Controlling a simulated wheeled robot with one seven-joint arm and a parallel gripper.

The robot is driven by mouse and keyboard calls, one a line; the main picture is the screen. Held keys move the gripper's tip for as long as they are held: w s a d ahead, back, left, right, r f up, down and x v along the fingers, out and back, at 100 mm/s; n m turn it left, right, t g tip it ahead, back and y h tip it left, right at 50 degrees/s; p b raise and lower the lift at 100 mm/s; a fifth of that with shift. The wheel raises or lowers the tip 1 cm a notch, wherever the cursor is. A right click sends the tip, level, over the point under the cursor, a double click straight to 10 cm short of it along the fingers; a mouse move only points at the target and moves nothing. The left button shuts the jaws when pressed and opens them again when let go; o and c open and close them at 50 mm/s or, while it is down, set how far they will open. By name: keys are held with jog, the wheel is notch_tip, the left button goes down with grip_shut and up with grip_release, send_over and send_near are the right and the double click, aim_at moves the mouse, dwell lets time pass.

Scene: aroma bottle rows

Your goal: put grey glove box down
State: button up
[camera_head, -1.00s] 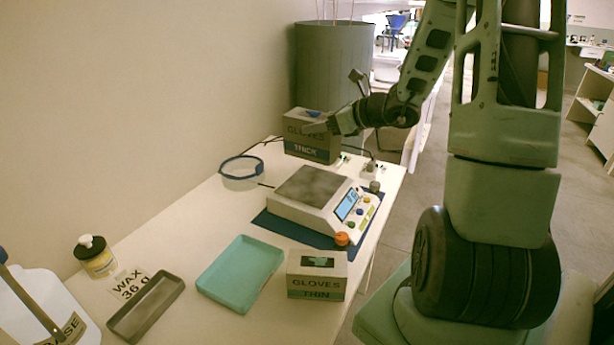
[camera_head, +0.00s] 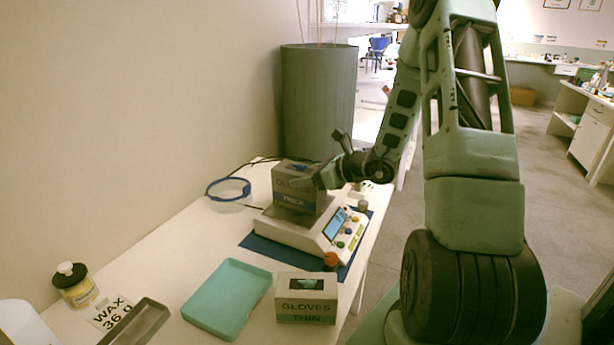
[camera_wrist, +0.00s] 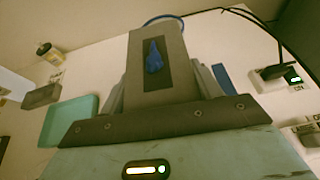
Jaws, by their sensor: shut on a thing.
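The grey glove box (camera_head: 298,190), marked THICK, has a dark top slot with a blue glove showing. My gripper (camera_head: 308,183) is shut on it. In the head view the box is upright at the far part of the scale (camera_head: 285,228), overlapping its plate; I cannot tell whether it touches. The wrist view shows the box (camera_wrist: 155,85) between my gripper's fingers (camera_wrist: 158,78), with its blue glove towards me. A second glove box (camera_head: 306,300), marked THIN, stands at the table's near right edge.
A teal tray (camera_head: 228,298) lies in front of the scale. A grey tray (camera_head: 137,325), a WAX label (camera_head: 112,313) and a yellow bottle (camera_head: 76,288) are at the near left. A blue ring (camera_head: 228,189) lies left of the scale. A tall grey bin (camera_head: 318,100) stands behind.

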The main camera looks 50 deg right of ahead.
jog(key=shift+f, duration=0.15)
jog(key=o, duration=1.2)
jog(key=shift+o, duration=0.2)
